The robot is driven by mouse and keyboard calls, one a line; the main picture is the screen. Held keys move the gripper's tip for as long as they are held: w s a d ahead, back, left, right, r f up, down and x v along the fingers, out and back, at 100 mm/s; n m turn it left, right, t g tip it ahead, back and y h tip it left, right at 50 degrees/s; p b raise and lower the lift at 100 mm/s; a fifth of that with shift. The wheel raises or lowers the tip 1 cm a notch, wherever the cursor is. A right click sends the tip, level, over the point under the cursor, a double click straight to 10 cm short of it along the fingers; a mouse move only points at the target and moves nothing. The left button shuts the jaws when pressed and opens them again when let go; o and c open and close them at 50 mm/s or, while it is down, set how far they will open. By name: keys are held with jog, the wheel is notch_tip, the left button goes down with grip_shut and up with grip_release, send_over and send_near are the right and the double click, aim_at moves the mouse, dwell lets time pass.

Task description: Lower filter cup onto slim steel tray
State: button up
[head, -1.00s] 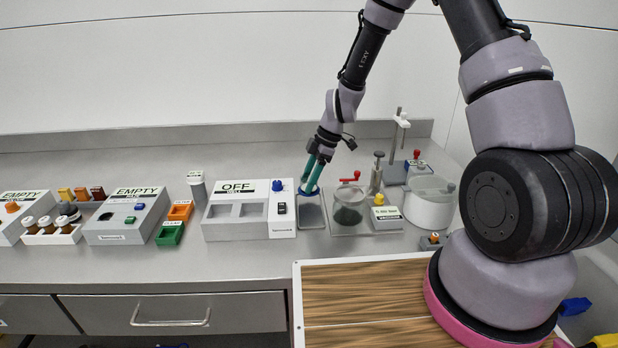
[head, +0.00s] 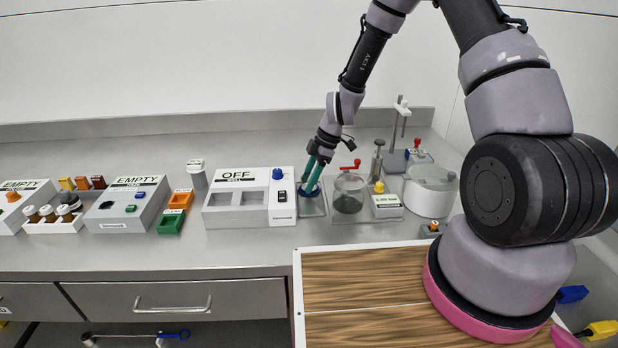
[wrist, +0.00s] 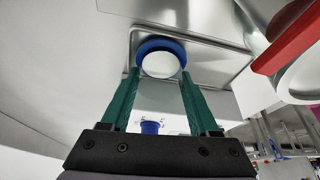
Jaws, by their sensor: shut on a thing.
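The filter cup, with a blue rim and pale inside, is held between the green fingertips of my gripper (head: 314,174). In the wrist view the cup (wrist: 162,63) sits between the two fingertips (wrist: 160,82). The slim steel tray (head: 313,208) lies on the counter between the OFF well unit and the glass jar. In the wrist view its raised edge (wrist: 215,50) shows behind the cup. The cup is over the tray and low to it; I cannot tell whether it touches. My gripper is shut on the cup.
The OFF well unit (head: 240,204) with a blue knob stands just left. A glass jar (head: 349,195) with a red handle stands close on the right, beside a yellow-buttoned box (head: 386,204). A white round vessel (head: 430,190) is further right. The counter in front is clear.

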jog(key=o, duration=1.4)
jog(key=shift+o, duration=0.2)
jog(key=v, duration=1)
jog(key=shift+r, duration=0.4)
jog(key=shift+d, duration=0.1)
